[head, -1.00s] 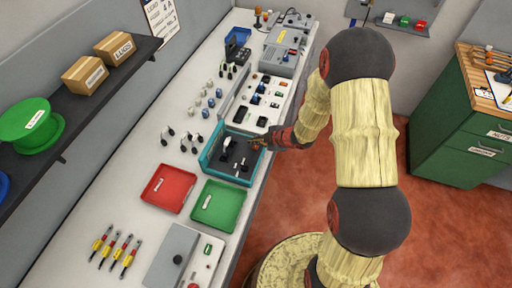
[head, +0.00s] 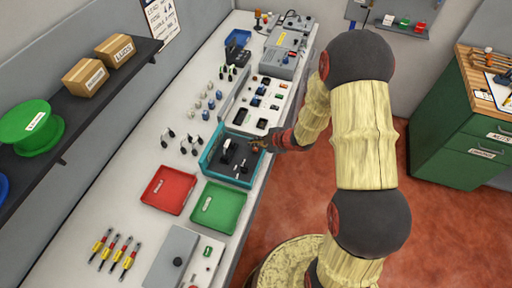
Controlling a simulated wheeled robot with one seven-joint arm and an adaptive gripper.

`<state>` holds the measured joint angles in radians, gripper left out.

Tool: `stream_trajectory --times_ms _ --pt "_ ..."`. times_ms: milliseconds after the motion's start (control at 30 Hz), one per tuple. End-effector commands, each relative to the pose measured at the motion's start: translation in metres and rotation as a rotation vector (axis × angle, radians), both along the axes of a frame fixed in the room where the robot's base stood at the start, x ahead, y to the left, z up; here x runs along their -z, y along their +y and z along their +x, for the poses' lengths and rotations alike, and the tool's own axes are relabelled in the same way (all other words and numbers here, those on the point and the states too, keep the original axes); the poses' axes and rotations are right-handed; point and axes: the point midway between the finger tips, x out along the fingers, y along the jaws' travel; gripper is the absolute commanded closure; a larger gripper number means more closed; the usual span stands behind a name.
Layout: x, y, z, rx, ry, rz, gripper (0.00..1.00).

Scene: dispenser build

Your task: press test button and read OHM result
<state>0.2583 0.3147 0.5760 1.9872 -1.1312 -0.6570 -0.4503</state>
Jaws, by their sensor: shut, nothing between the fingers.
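A small green patch, perhaps a display, and a red dot, perhaps the test button, show on the panel. Both are too small to read, and the panel is cut by the frame edge. My gripper (head: 256,146) is shut and empty. It is over the right side of the teal tray (head: 205,160), well away from the panel. Black parts lie in that tray; whether my fingertips touch one I cannot tell.
A red tray (head: 160,200) and a green tray (head: 215,216) lie between the teal tray and the panel. Several yellow-and-red tools (head: 120,250) lie left of the grey box. A dark shelf (head: 70,105) overhangs the left. Bench between the tools and red tray is clear.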

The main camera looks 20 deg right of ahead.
Motion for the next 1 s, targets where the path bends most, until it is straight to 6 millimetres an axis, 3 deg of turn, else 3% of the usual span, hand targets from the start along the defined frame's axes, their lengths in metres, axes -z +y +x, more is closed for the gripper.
stream_trajectory --times_ms 1000 --pt "0.0091 0.0 -0.0002 0.0 0.0 0.0 1.0"
